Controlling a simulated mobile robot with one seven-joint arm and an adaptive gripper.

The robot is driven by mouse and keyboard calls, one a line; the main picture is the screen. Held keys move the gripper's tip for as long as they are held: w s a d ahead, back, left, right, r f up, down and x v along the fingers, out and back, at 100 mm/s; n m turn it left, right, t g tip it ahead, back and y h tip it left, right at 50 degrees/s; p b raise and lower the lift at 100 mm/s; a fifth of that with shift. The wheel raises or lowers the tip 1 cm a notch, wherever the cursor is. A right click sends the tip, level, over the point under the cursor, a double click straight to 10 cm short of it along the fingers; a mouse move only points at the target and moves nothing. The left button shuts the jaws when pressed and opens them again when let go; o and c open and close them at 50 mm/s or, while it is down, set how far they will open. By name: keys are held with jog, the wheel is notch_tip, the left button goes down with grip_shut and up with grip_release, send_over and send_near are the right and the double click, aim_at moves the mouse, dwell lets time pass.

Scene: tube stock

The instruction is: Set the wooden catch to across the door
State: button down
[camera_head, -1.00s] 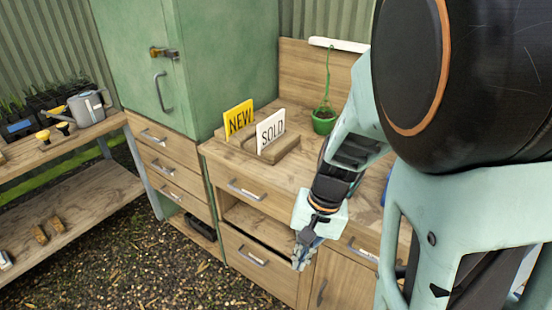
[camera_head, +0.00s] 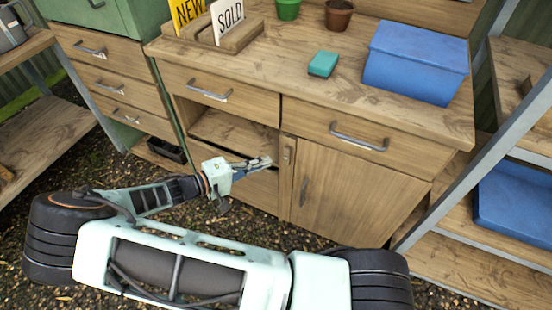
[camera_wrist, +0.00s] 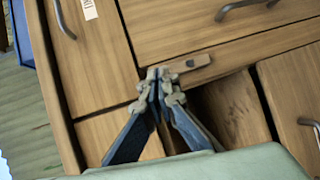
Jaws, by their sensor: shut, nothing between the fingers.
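The wooden catch (camera_head: 288,152) is a small wooden bar on the narrow upright left of the cabinet door (camera_head: 340,205). It lies along the upright, beside the door rather than across it. In the wrist view the catch (camera_wrist: 193,66) lies just right of the fingertips, which hide part of its near end. My gripper (camera_head: 264,162) is shut and empty, in front of the open shelf just left of the catch. In the wrist view the gripper (camera_wrist: 160,82) has its tips together. I cannot tell whether they touch the catch.
A drawer (camera_head: 350,128) is above the door, and an open cubby (camera_head: 235,132) is left of the upright. Below the cubby is another drawer front (camera_head: 262,190). A blue bin (camera_head: 415,65) and a teal block (camera_head: 323,64) stand on the bench top. A metal-framed shelf (camera_head: 455,170) is at right.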

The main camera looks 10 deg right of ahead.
aim_at(283, 147)
jog(key=w+a+f+n+t+b, duration=0.1)
jog(key=w+a+f+n+t, duration=0.2)
jog(key=a+f+t, duration=0.2)
jog(key=shift+w+a+f+t+b, duration=0.15)
jog(key=shift+a+t+b, duration=0.15)
jog(key=shift+a+b, duration=0.1)
jog(key=shift+w+d+b, duration=0.2)
jog(key=shift+w+d, duration=0.45)
jog(key=shift+d, duration=1.2)
jog(key=shift+w+d+b, duration=0.2)
jog(key=shift+w+d, duration=0.4)
jog(key=shift+d, duration=1.25)
jog(key=shift+w+d+b, duration=0.2)
jog(key=shift+w+d, duration=0.45)
jog(key=shift+d, duration=1.2)
